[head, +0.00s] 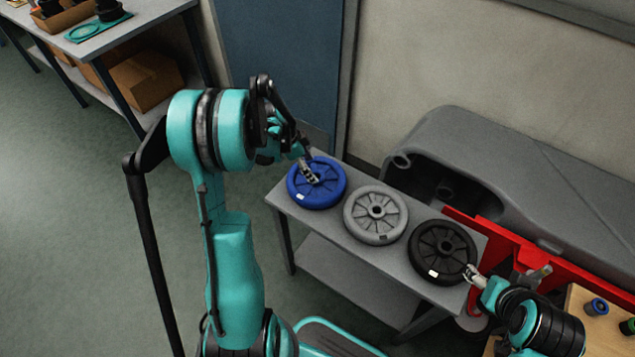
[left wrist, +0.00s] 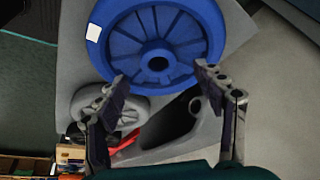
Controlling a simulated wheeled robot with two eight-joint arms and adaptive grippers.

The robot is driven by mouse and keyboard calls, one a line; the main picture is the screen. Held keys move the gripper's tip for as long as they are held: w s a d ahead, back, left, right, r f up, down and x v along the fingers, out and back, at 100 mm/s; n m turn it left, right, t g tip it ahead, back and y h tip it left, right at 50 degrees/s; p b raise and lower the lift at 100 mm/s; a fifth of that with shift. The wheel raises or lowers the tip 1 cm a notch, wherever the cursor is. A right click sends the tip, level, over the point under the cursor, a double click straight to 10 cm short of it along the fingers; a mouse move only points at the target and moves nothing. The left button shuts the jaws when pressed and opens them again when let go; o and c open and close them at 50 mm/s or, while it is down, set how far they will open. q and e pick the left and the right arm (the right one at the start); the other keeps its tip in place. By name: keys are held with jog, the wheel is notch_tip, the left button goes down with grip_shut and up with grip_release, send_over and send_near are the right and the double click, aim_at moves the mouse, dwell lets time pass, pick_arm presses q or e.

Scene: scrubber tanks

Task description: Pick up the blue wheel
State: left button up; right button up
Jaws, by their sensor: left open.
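The blue wheel (head: 330,186) lies flat at the left end of a small grey table (head: 352,252). My left gripper (head: 309,176) is over this wheel, with its fingers reaching down in front of the hub. In the left wrist view the blue wheel (left wrist: 152,38) fills the top, with its round hub hole between and beyond the two fingertips. My left gripper (left wrist: 159,82) is open there, with nothing between its fingers. I cannot tell whether the fingers touch the wheel. My right gripper (head: 474,277) is beside the black wheel's lower right edge, too small to read.
A grey wheel (head: 376,231) and a black wheel (head: 436,235) lie in a row on the same table. A large grey machine body (head: 510,170) with a red part (head: 520,250) stands behind to the right. A shelf table with boxes (head: 145,78) stands upper left. The floor at left is clear.

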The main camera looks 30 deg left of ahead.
aim_at(315, 173)
pick_arm(q)
jog(key=b+x, duration=0.2)
jog(key=x, duration=0.2)
jog(key=shift+f, duration=0.25)
jog(key=shift+s+r, duration=0.1)
grip_shut()
jog(key=shift+r, duration=0.2)
